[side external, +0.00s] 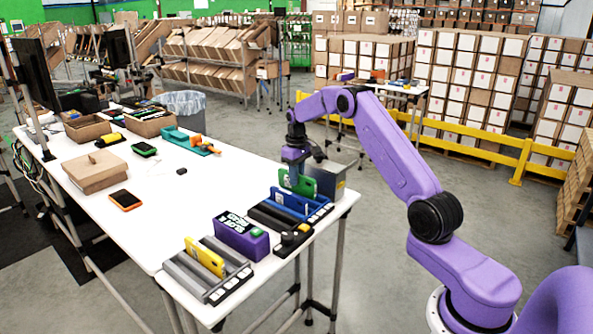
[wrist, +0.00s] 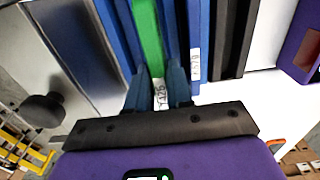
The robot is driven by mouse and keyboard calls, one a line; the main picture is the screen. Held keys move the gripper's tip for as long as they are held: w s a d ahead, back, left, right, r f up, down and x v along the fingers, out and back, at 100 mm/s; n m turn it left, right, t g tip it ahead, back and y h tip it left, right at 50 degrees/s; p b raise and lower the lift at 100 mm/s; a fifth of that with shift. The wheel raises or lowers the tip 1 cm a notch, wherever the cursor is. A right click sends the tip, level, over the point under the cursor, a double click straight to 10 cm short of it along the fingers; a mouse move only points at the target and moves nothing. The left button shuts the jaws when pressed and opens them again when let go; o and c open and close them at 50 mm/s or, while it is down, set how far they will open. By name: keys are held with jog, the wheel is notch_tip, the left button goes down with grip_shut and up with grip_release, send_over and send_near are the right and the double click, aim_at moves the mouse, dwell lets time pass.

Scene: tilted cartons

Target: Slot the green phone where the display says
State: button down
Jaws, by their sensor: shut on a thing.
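The green phone (side external: 297,183) stands on edge at the blue slotted rack (side external: 302,203), near the table's right end. My gripper (side external: 298,165) is shut on its upper part from above. In the wrist view, the green phone (wrist: 148,38) is a narrow strip between blue walls of the rack (wrist: 113,35), with my fingertips (wrist: 158,90) around its near end. How deep it sits is hidden.
A black rack (side external: 268,217) adjoins the blue one. A grey rack (side external: 183,277) holds a yellow phone (side external: 205,257). A black-and-yellow device (side external: 294,238) sits at the front edge. A metal box (side external: 330,180) stands behind. An orange phone (side external: 125,200) lies on the clear table middle.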

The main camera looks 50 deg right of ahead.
jog(key=shift+f, duration=2.15)
jog(key=shift+f, duration=0.35)
jog(key=c, duration=0.9)
grip_release()
jog(key=shift+c, duration=0.2)
notch_tip(320, 180, up, 18)
jog(key=shift+f, duration=0.25)
notch_tip(320, 180, up, 7)
send_over(297, 192)
jog(key=shift+w+d, duration=0.35)
